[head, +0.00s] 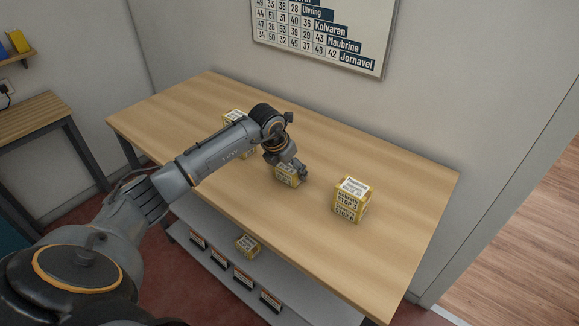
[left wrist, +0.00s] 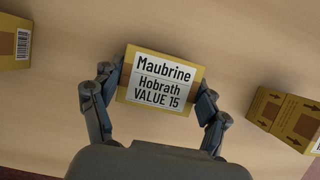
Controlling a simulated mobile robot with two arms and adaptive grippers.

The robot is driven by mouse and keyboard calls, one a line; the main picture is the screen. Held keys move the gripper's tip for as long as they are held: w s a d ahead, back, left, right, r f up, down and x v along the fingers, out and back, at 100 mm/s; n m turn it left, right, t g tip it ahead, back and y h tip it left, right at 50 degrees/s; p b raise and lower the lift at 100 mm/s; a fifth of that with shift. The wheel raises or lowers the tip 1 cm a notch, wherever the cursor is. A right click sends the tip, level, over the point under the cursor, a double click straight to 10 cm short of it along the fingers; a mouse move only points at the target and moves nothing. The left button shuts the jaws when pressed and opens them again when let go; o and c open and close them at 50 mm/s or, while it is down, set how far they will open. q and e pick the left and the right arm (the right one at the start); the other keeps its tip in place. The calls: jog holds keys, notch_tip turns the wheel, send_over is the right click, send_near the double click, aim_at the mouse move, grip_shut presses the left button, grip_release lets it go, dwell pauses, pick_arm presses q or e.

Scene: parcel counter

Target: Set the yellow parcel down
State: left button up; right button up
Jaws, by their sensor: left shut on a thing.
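My left gripper (head: 288,167) is shut on a yellow parcel (head: 286,179) at the middle of the counter (head: 330,149). In the left wrist view the gripper (left wrist: 157,88) has one finger on each side of this parcel (left wrist: 159,82). Its white label faces the camera and reads Maubrine, Hobrath, VALUE 15. The parcel is at or very close to the counter top; I cannot tell whether its underside touches. The arm and gripper hide part of it in the head view. My right gripper is not in view.
A second yellow parcel (head: 352,201) stands on the counter to the right. Another (head: 234,117) is at the back left, partly behind my arm. One more (head: 247,245) lies on the lower shelf (head: 215,263). A sign board (head: 318,32) hangs on the wall. The counter's right end is clear.

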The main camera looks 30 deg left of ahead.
pick_arm(q)
jog(key=shift+f, duration=0.2)
jog(key=o, duration=1.4)
jog(key=shift+r, duration=0.1)
jog(key=shift+r, duration=0.1)
jog(key=shift+r, duration=0.2)
jog(key=shift+b+v, duration=1.3)
jog(key=shift+v, duration=4.6)
